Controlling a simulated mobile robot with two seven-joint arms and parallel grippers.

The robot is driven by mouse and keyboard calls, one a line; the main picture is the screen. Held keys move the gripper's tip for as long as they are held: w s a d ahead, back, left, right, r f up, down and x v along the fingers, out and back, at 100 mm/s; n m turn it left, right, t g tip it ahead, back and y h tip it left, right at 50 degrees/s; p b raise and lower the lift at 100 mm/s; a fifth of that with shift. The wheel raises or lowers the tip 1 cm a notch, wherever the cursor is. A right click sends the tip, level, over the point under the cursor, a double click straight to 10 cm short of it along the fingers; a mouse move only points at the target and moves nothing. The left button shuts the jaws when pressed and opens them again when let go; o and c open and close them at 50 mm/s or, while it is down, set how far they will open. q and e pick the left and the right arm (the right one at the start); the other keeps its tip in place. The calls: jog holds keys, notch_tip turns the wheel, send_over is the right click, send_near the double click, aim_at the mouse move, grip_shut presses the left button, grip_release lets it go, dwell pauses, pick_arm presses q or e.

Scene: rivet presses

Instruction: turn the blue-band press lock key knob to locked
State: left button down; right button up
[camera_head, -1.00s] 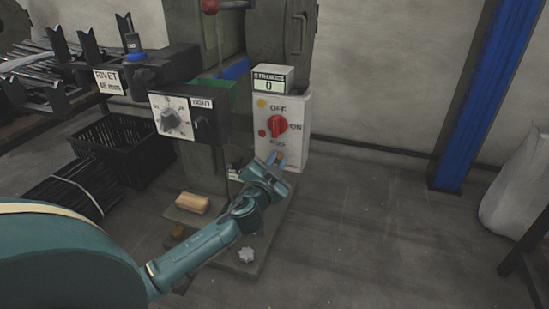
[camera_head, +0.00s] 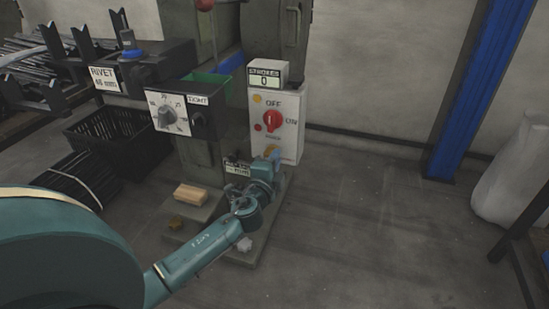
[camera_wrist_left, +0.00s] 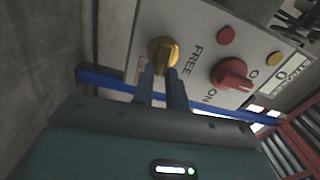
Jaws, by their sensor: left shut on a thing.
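The lock key knob (camera_wrist_left: 163,52) is yellow and sits at the lower end of a white control box (camera_head: 289,130), below the red switch. My left gripper (camera_wrist_left: 162,88) is shut on the knob in the left wrist view, its two dark fingers at the knob's near side. The word FREE shows beside the knob; a reddish label on its other side is partly hidden. Whether the knob's handle points at FREE cannot be told. In the head view my left gripper (camera_head: 272,163) is at the bottom of the box. My right gripper is not in view.
A red switch (camera_head: 273,120) marked OFF and ON sits above the knob, under a counter (camera_head: 265,77) reading 0. A black dial box (camera_head: 186,110) is to the left. A wooden block (camera_head: 190,194) lies on the press base.

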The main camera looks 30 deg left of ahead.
pick_arm(q)
jog(key=shift+f+m, duration=0.1)
jog(key=shift+m, duration=0.5)
jog(key=c, duration=1.4)
grip_release()
jog(key=shift+s, duration=0.1)
jog(key=v, duration=1.3)
jog(key=shift+p, duration=0.45)
jog(key=shift+s+f, duration=0.1)
